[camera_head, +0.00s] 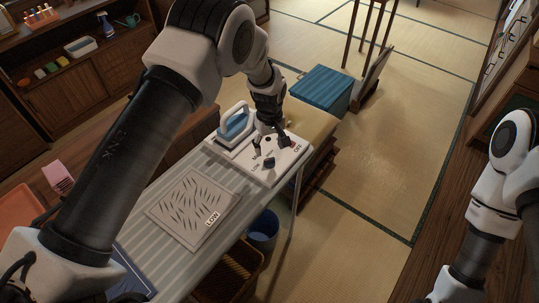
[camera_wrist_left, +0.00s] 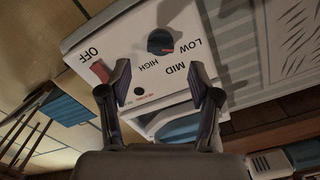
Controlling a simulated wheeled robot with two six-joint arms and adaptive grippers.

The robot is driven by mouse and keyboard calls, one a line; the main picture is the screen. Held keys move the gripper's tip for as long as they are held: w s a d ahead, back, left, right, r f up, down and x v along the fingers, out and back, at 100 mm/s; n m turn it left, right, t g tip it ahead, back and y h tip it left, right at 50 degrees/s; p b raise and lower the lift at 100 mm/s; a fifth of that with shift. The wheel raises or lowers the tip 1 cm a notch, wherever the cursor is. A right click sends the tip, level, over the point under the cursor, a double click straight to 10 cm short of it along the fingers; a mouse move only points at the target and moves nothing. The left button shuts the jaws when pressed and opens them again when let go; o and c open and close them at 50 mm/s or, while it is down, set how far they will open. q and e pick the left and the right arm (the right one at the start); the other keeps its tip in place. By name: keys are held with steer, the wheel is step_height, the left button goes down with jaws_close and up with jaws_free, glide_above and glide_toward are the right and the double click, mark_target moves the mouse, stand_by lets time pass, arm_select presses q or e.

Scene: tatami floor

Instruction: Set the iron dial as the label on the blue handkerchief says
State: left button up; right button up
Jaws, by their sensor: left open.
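The iron's control panel (camera_head: 284,165) is white with a dark dial (camera_head: 269,162). In the left wrist view the dial (camera_wrist_left: 160,41) has a red mark on its lower right; I cannot tell exactly which of HIGH, MID or LOW it points to. My left gripper (camera_head: 271,150) is open over the panel; in the left wrist view its fingertips (camera_wrist_left: 159,75) are apart, with the dial beyond them, not gripped. A dark blue cloth (camera_head: 131,272) lies at the board's near end, partly hidden by my arm; no label shows on it. My right gripper is out of view.
A grey patterned cloth (camera_head: 178,217) with a LOW label lies mid-board. The iron (camera_head: 236,127) stands beside the panel. A red switch (camera_wrist_left: 100,73) sits near OFF. A blue bin (camera_head: 263,231) is below the board. Tatami floor is open on the right.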

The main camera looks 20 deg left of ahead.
mark_target(270, 159)
arm_select(q)
step_height(270, 159, down, 5)
steer(key=shift+r+p, duration=0.2)
steer(key=shift+p, duration=0.4)
steer(key=shift+f, duration=0.4)
steer(key=c, duration=1.1)
